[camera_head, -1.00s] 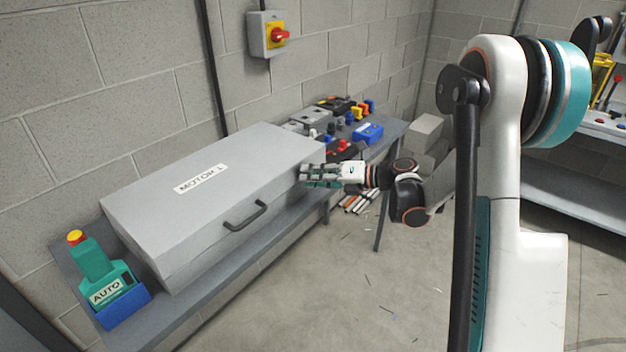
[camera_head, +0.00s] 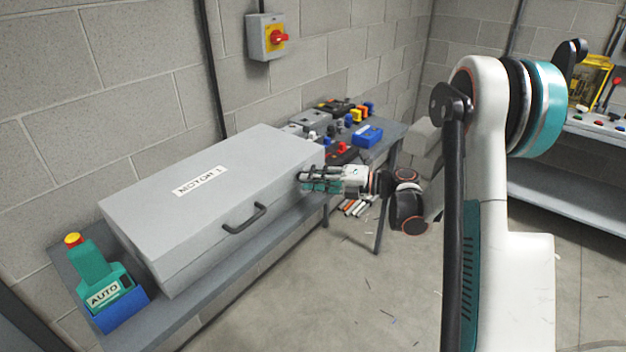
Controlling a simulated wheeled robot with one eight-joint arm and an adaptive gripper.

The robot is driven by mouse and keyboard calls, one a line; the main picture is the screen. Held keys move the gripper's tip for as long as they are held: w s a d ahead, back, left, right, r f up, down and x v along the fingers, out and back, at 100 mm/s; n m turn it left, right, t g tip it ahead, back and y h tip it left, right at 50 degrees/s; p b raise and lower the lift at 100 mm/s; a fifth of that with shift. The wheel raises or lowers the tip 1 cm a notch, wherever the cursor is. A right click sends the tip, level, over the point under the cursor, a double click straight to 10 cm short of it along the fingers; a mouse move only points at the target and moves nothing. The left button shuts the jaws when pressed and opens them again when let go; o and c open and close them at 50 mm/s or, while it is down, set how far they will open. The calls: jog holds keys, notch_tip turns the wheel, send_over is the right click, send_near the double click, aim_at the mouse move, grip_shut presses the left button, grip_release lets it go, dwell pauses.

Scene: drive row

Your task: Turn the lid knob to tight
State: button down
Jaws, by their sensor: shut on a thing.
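A grey box with a closed lid labelled MOTOR 1 (camera_head: 150,215) lies on the bench. A dark handle (camera_head: 245,218) is on its front side. My gripper (camera_head: 302,180) is at the right end of the box, fingers pointing left against its side.
A green AUTO unit with a yellow-red button (camera_head: 98,275) stands in a blue holder at the bench's left end. A red-yellow switch (camera_head: 268,37) is on the wall. Small parts and a blue box (camera_head: 368,136) lie behind my gripper. The floor (camera_head: 330,300) in front is mostly clear.

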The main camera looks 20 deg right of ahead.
jog(key=c, duration=1.3)
grip_release()
jog(key=shift+c, duration=0.2)
jog(key=v, duration=1.2)
